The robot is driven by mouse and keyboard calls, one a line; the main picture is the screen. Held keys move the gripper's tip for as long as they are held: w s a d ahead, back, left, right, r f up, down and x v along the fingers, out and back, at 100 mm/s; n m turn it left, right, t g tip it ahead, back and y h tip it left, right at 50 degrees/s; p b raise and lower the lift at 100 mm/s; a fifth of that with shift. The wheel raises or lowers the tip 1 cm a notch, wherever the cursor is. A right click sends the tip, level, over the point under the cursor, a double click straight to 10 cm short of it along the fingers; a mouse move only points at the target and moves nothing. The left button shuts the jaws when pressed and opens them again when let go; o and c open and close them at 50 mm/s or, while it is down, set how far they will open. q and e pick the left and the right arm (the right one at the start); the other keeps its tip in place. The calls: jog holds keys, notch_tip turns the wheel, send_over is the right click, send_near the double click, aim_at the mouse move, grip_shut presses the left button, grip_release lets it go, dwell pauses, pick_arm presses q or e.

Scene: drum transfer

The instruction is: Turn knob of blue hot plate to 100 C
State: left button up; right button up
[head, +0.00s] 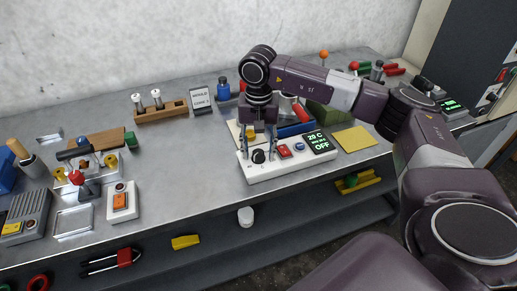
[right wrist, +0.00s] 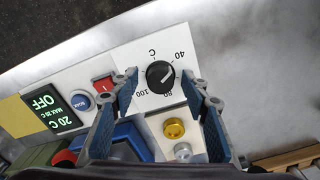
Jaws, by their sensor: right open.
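The hot plate has a white front panel (head: 290,170) with a black knob (head: 258,156), a red switch (head: 284,151), a blue button and a dark display (head: 319,142) reading 20 C and OFF. In the right wrist view the knob (right wrist: 160,74) sits on a dial marked 40, 80 and 100, and the display (right wrist: 50,110) also shows. A blue body (right wrist: 125,140) lies partly hidden behind my fingers. My right gripper (head: 257,148) points down over the knob. In the wrist view its open fingers (right wrist: 160,87) stand either side of the knob, with gaps. My left gripper is out of view.
A yellow pad (head: 354,139) lies right of the panel. A wooden rack (head: 160,113) and a blue bottle (head: 223,90) stand behind. A white box with an orange switch (head: 122,203) is at the left. Bare bench lies between it and the panel.

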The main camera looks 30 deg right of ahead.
jog(key=c, duration=1.1)
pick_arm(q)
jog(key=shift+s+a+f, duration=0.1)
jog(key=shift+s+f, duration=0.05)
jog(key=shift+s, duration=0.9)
pick_arm(e)
jog(key=shift+c, duration=0.2)
